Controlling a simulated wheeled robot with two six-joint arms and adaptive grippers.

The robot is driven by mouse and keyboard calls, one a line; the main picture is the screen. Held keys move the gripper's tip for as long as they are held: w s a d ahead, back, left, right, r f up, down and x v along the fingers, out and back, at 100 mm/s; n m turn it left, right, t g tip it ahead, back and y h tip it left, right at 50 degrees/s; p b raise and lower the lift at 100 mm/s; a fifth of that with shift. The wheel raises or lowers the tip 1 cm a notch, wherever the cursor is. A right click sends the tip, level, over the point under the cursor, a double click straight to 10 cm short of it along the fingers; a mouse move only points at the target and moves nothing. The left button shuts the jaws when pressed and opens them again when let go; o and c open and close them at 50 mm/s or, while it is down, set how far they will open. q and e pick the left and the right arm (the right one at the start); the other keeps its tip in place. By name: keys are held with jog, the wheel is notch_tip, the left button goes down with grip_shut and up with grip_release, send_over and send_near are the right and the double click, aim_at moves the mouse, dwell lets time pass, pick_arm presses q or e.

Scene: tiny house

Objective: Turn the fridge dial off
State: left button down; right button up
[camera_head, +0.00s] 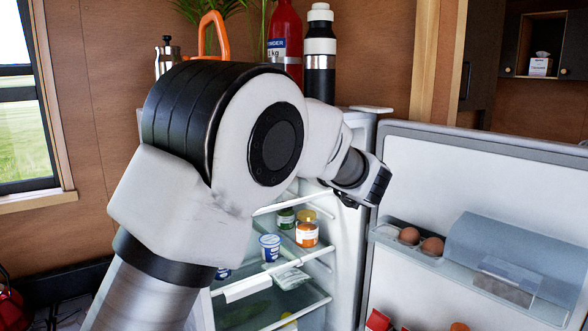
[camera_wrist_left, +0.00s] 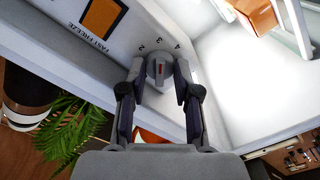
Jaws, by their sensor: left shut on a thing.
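The fridge (camera_head: 345,270) stands with its door (camera_head: 450,170) wide open to the right. In the left wrist view the grey fridge dial (camera_wrist_left: 160,66) sits on a white panel, with a small red mark on it and printed numbers around it. My left gripper (camera_wrist_left: 160,82) has one finger on each side of the dial and is shut on it. In the head view the left gripper (camera_head: 366,183) is at the upper fridge opening, and the dial is hidden there. My right gripper is not in view.
An orange switch (camera_wrist_left: 103,16) marked "FAST FREEZE" is beside the dial. Fridge shelves hold jars (camera_head: 306,232) and a tub (camera_head: 269,247). Eggs (camera_head: 432,246) sit in the door rack. A red extinguisher (camera_head: 285,40) and a dark bottle (camera_head: 319,60) stand on top.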

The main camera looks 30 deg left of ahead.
pick_arm(q)
jog(key=shift+w+a+r+n+b, duration=0.1)
jog(key=shift+n+b, duration=5.85)
jog(key=shift+n, duration=0.95)
jog(key=shift+a+r+n+b, duration=0.1)
jog(key=shift+n+b, duration=5.85)
jog(key=shift+n, duration=0.95)
jog(key=c, duration=1)
grip_release()
jog(key=shift+c, duration=0.2)
jog(key=shift+o, duration=1)
jog(key=shift+a+f, duration=0.1)
jog(key=shift+a, duration=0.05)
